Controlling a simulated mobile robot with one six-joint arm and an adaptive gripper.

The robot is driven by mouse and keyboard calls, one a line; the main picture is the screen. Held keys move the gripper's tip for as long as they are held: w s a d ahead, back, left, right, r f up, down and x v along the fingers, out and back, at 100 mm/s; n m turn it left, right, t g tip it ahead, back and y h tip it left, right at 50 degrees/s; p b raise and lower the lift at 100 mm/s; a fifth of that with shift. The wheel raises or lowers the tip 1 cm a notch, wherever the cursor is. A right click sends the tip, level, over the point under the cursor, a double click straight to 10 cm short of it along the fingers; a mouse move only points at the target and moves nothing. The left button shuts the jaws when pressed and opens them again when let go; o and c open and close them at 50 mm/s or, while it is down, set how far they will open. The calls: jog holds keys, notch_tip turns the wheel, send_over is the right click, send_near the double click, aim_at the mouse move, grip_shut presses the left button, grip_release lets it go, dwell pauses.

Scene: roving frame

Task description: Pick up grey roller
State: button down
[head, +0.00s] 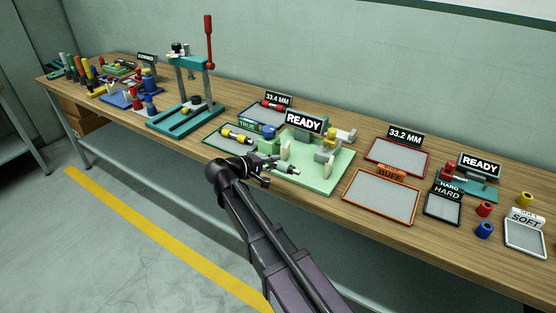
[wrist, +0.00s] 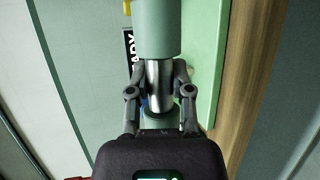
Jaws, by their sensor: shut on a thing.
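My gripper (head: 285,168) is over the front left part of the light green fixture plate (head: 318,186) on the bench. In the wrist view my gripper (wrist: 161,72) is shut on the bare metal neck of the grey roller (wrist: 156,30), with one finger on each side. The roller's wide grey-green body reaches past the fingertips to the top edge of the view.
A "READY" sign (head: 304,122) and pale upright posts stand close behind my gripper. A tray with a yellow-ended roller (head: 236,134) lies to the left. The orange "BUFF" tray (head: 381,198) to the right is empty. A teal press (head: 186,118) with a red lever stands further left.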

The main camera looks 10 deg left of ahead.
dwell(0.7)
notch_tip(320, 180, up, 6)
jog(key=p, duration=0.6)
jog(key=shift+r, duration=0.25)
jog(key=shift+s, duration=0.1)
dwell(0.7)
